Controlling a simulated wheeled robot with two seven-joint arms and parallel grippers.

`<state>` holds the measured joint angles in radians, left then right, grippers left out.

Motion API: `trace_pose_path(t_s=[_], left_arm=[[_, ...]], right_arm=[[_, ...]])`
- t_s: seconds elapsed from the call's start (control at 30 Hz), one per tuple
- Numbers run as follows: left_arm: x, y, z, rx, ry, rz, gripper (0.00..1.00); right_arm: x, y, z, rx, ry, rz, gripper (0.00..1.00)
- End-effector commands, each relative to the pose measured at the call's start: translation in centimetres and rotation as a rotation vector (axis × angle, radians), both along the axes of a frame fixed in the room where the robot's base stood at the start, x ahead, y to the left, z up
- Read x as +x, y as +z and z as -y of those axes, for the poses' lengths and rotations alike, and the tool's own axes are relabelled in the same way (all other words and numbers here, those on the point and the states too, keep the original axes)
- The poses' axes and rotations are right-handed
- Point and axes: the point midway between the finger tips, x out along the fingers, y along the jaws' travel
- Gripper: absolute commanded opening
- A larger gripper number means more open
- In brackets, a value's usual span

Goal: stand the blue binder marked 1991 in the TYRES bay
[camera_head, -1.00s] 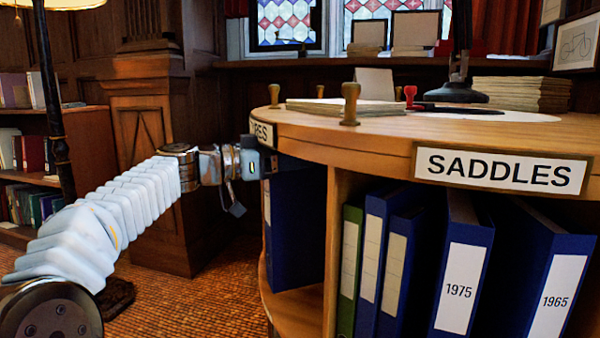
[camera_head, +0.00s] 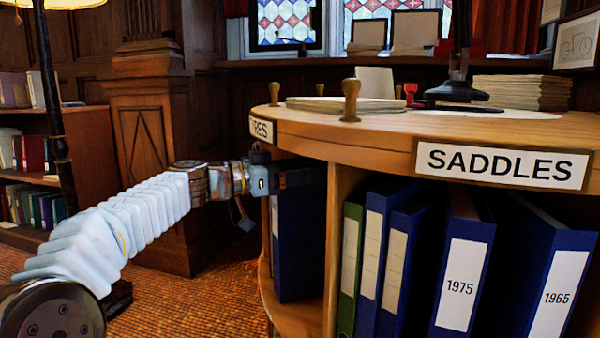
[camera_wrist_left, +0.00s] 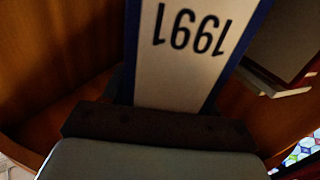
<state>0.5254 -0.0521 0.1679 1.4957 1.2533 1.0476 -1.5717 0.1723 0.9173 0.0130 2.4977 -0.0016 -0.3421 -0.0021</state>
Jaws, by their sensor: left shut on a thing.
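The blue binder (camera_head: 298,245) is upright inside the left bay of the round wooden desk, under the sign (camera_head: 262,128) of which only "RES" reads. Its pale spine shows 1991 upside down in the left wrist view (camera_wrist_left: 185,75). My left gripper (camera_head: 300,176) is shut on the binder near its top, with the dark fingers just under the desk top. Whether the binder's bottom touches the bay floor (camera_head: 297,318) I cannot tell. My right gripper is not in view.
A wooden divider (camera_head: 337,230) stands right of the binder. Beyond it, the SADDLES bay holds a green binder (camera_head: 350,270) and several blue ones, including 1975 (camera_head: 460,285) and 1965 (camera_head: 558,298).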

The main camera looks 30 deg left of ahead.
Motion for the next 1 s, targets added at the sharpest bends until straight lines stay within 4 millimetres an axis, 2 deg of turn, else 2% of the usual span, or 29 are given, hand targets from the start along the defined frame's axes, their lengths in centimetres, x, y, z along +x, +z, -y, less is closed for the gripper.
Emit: trace_pose_path(t_s=[0.17, 0.2, 0.33, 0.6, 0.7, 0.87, 1.0], left_arm=[[0.0, -0.2, 0.0, -0.001, 0.0, 0.003, 0.0], [0.0, -0.2, 0.0, 0.0, 0.0, 0.0, 0.62], [0.0, -0.2, 0.0, 0.0, 0.0, 0.0, 0.82], [0.0, -0.1, 0.0, 0.0, 0.0, 0.0, 0.83], [0.0, 0.3, 0.0, 0.0, 0.0, 0.0, 0.83], [-2.2, -0.1, -1.8, 0.001, 0.004, 0.0, 0.83], [-4.9, -0.1, -3.9, 0.001, 0.004, 0.001, 0.83]], right_arm=[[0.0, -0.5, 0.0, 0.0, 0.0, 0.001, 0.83], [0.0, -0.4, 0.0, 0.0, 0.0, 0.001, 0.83], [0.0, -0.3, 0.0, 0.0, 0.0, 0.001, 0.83], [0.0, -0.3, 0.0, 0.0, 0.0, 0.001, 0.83], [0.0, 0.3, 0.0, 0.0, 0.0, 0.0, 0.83], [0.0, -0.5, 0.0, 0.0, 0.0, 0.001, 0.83], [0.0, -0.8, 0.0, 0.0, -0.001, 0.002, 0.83]])
